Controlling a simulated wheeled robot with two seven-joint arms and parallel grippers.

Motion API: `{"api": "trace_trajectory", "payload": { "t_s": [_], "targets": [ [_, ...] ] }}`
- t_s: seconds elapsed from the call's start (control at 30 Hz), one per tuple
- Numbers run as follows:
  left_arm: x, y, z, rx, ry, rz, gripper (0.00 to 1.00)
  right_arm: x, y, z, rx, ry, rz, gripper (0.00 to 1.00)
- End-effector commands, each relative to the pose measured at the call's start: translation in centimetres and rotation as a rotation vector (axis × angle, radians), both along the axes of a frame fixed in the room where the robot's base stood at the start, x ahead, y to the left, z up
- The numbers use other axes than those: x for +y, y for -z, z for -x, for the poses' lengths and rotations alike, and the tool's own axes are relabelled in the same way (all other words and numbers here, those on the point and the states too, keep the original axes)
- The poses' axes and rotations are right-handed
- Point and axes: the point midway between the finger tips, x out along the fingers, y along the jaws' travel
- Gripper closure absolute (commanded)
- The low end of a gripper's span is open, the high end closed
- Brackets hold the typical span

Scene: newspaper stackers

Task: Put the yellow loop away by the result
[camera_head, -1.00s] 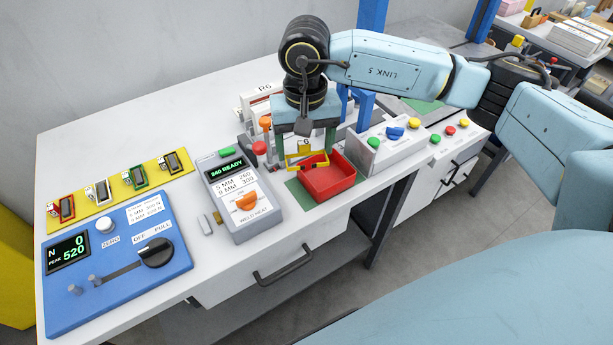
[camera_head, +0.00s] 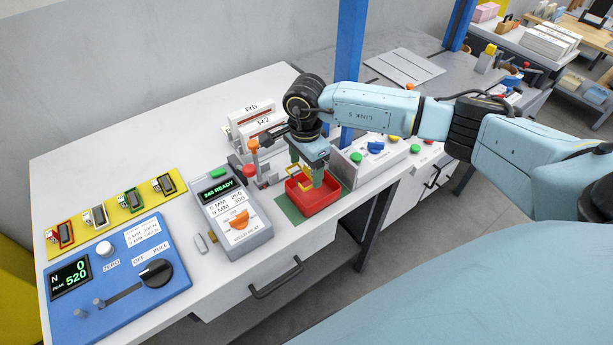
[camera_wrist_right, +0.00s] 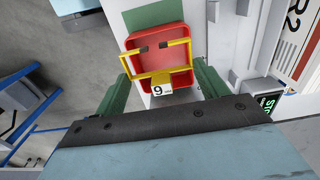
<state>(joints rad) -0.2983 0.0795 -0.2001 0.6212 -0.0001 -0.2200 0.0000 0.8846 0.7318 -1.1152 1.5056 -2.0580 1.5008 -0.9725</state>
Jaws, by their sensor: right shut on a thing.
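My right gripper (camera_head: 306,170) is shut on the yellow loop (camera_head: 295,172), a thin rectangular frame. In the right wrist view the loop (camera_wrist_right: 183,56) lies between the green fingers of my right gripper (camera_wrist_right: 164,78), with a white tag marked 9 on its near bar. The loop hangs over the red tray (camera_head: 325,203), overlapping it in both views; the exact height above it is hard to tell. The red tray (camera_wrist_right: 152,36) looks empty otherwise. The blue tester (camera_head: 130,285) reads N 0, PEAK 520. My left gripper is not in view.
A grey welder box (camera_head: 232,215) showing READY stands left of the tray. White holders marked R6 and R2 (camera_head: 262,127) stand behind. A yellow strip (camera_head: 115,213) holds several coloured clips at left. A grey button box (camera_head: 360,160) is to the right. The table's back left is bare.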

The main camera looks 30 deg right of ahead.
Motion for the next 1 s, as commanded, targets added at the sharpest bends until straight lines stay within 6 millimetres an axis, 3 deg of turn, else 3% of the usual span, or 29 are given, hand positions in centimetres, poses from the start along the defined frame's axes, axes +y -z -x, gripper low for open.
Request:
{"api": "trace_trajectory", "payload": {
  "t_s": [0.33, 1.0],
  "targets": [
    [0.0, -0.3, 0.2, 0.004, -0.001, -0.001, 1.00, 0.0, 3.8, 0.1, 0.002, -0.001, 0.001, 0.52],
    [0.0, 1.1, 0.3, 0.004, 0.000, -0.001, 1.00, 0.0, 5.2, 0.0, -0.001, -0.002, 0.001, 0.52]
  ]
}}
